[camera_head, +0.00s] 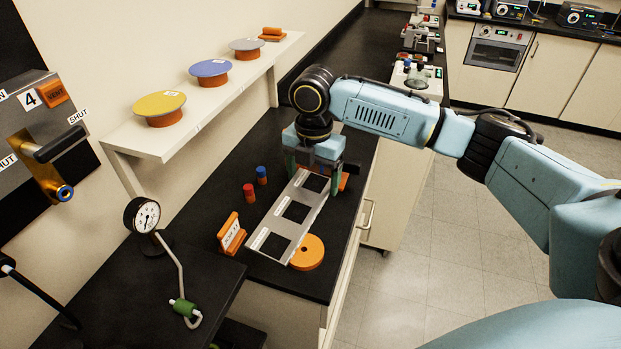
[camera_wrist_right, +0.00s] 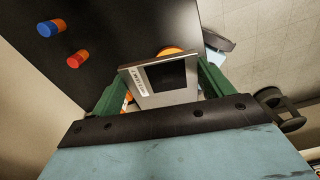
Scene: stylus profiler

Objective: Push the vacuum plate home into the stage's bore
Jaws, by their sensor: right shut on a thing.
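My right gripper (camera_head: 318,170) reaches down at the far end of a flat metal plate (camera_head: 272,226) with three dark square windows. In the right wrist view its green fingers (camera_wrist_right: 160,88) are at the two sides of this plate (camera_wrist_right: 190,68), shut on it. The plate's near end is beside an orange disc with a small hole (camera_head: 312,250). Round plates in yellow (camera_head: 159,103), blue (camera_head: 210,68) and grey (camera_head: 247,43) sit on orange supports on the white shelf. I cannot tell which thing is the vacuum plate, and I cannot make out the stage's bore. My left gripper is out of view.
A red peg (camera_head: 249,193) and a blue peg (camera_head: 262,175) stand left of the metal plate. An orange sign (camera_head: 231,235) stands nearer. A dial gauge (camera_head: 143,214) and a green-fitted hose (camera_head: 184,307) are at lower left. A valve panel (camera_head: 45,140) is on the left wall.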

